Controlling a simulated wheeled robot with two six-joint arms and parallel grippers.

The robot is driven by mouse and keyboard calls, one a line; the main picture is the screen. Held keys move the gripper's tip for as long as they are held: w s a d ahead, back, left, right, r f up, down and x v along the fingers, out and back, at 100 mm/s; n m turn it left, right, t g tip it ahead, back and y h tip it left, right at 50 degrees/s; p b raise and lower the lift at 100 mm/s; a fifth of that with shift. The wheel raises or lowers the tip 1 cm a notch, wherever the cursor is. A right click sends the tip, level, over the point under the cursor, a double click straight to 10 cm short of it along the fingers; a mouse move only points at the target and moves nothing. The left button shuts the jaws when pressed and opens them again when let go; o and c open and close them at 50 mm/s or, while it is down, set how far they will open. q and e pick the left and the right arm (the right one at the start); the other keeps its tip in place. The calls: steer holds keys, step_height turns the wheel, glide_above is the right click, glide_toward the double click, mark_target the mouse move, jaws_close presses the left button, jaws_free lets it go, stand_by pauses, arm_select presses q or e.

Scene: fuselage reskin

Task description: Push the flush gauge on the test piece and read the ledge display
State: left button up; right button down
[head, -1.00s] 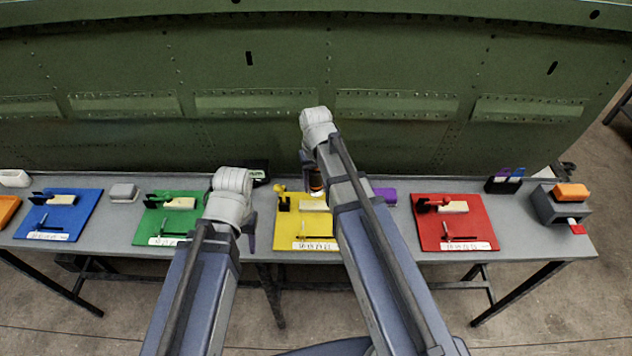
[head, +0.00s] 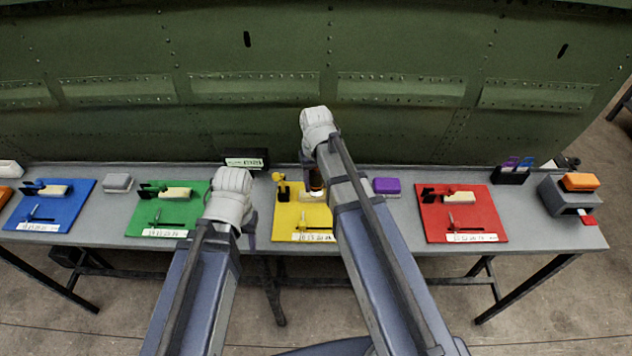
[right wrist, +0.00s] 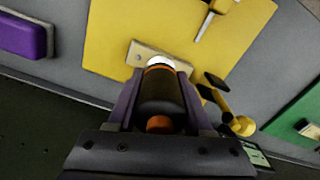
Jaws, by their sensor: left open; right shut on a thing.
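My right gripper (right wrist: 160,112) is shut on the flush gauge (right wrist: 160,92), a dark cylinder with orange bands and a pale tip. In the head view the gauge (head: 316,182) hangs over the back part of the yellow board (head: 283,222). Its tip lines up with the cream test piece (right wrist: 142,53) on that board; I cannot tell whether they touch. The ledge display (head: 246,158), a black box with a pale lit screen, stands behind the board to the left; its digits are too small to read. My left gripper (head: 249,232) is open and empty near the table's front edge.
A yellow clamp (head: 281,186) stands on the board left of the gauge. A purple block (head: 386,186) lies to the right. Green (head: 142,222), blue (head: 22,215) and red (head: 430,225) boards share the grey table. A green riveted panel (head: 420,130) rises behind.

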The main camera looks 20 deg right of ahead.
steer(key=shift+f+b, duration=0.55)
steer(key=shift+b, duration=0.05)
stand_by(1.6)
steer(key=shift+r, duration=0.15)
step_height(320, 180, up, 7)
steer(key=p, duration=0.7)
stand_by(1.1)
